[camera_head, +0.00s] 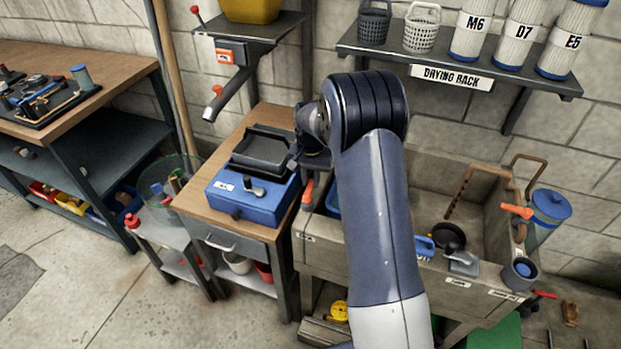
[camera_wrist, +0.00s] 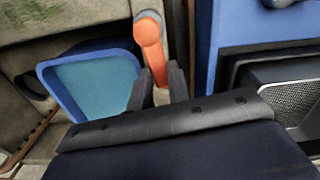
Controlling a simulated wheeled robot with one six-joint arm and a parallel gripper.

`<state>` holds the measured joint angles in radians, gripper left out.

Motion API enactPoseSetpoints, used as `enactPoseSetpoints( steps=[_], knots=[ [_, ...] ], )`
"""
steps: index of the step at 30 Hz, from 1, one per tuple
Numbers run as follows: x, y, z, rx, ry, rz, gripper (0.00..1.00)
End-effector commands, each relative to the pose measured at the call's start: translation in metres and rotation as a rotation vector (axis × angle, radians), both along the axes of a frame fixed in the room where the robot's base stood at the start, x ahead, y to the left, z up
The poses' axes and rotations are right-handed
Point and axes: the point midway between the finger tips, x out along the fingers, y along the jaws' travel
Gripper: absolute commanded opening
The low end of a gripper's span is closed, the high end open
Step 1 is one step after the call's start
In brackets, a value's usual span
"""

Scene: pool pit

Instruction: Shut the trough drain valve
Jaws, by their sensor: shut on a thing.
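The grey trough (camera_head: 330,253) stands right of centre, partly hidden behind my arm. An orange lever handle (camera_head: 308,190) is at its left end. It also shows in the wrist view as an orange handle (camera_wrist: 150,45) with a rounded top. My gripper (camera_wrist: 160,88) has its dark fingers on both sides of the handle's lower part and is shut on it. In the head view the fingers are mostly hidden by my own arm. Another orange handle (camera_head: 516,211) is at the trough's right end, and a red lever (camera_head: 542,294) is below it. The labels there are too small to read.
A blue box (camera_head: 250,198) with a dark tray sits on the bench left of the trough. A blue-rimmed tray (camera_wrist: 92,78) lies inside the trough beside the handle. The drying rack shelf (camera_head: 455,65) overhangs behind. A black pan (camera_head: 449,237) is in the trough.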

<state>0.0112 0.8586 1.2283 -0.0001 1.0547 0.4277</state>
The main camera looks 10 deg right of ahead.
Motion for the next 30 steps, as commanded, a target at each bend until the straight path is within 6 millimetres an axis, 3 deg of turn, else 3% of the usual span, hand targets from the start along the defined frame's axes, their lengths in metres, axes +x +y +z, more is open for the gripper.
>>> enactPoseSetpoints(
  steps=[9, 18, 19, 27, 30],
  knots=[
    [-0.0034, -0.0059, -0.0005, 0.0, 0.0, -0.15, 0.0],
    [-0.0039, -0.0066, 0.0001, 0.0, 0.001, -0.168, 0.0],
    [-0.0039, -0.0066, 0.0001, 0.0, 0.001, -0.168, 0.19],
    [-0.0037, -0.0065, 0.0001, 0.0, 0.0, -0.166, 0.4],
    [-0.0037, -0.0064, 0.0001, 0.0, 0.0, -0.166, 0.4]
  ],
)
